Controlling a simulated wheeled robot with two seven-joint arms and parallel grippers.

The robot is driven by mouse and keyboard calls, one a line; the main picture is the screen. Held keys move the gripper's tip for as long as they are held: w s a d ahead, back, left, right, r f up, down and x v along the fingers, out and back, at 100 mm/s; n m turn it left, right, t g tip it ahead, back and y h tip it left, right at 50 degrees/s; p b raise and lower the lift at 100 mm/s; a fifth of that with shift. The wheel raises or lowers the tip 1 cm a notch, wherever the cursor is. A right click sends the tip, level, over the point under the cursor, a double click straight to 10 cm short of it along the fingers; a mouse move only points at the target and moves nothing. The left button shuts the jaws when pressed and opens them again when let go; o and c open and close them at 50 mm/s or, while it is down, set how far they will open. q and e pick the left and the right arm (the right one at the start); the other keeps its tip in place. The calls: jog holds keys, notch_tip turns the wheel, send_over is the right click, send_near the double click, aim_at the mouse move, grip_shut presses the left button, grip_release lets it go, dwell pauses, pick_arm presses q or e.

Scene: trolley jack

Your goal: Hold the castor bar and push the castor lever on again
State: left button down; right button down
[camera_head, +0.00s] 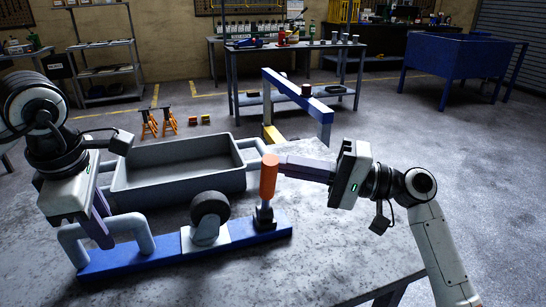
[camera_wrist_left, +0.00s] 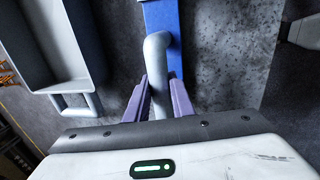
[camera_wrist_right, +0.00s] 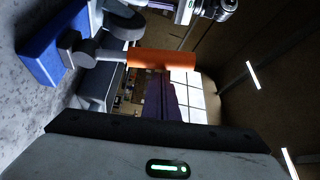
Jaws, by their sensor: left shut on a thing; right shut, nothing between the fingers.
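The castor bar (camera_head: 138,226) is a pale grey bent tube on the left part of a blue base (camera_head: 262,232). My left gripper (camera_head: 104,238) is shut on this castor bar, which also runs between its fingers in the left wrist view (camera_wrist_left: 157,62). The castor lever (camera_head: 269,176) has an orange grip and stands upright near the right end of the base. My right gripper (camera_head: 282,165) is shut and empty, its fingertips at the right side of the orange grip. In the right wrist view the lever (camera_wrist_right: 165,59) lies just beyond the fingers; contact is unclear.
A black castor wheel (camera_head: 210,208) stands mid-base between bar and lever. A grey tray (camera_head: 180,182) sits right behind it. A blue and grey frame (camera_head: 300,92) rises behind the table. The grey tabletop (camera_head: 330,245) is clear at front right.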

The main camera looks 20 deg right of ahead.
jog(key=shift+s+f+n+y, duration=0.15)
jog(key=shift+s+f+n, duration=0.1)
jog(key=shift+s, duration=0.7)
jog(key=shift+s+f+n+y, duration=0.15)
jog(key=shift+s+f+n, duration=0.1)
jog(key=shift+s, duration=0.65)
jog(key=shift+s, duration=0.1)
jog(key=d, duration=0.9)
jog(key=shift+s+d+f, duration=0.3)
jog(key=shift+s+f, duration=0.05)
jog(key=shift+s, duration=0.1)
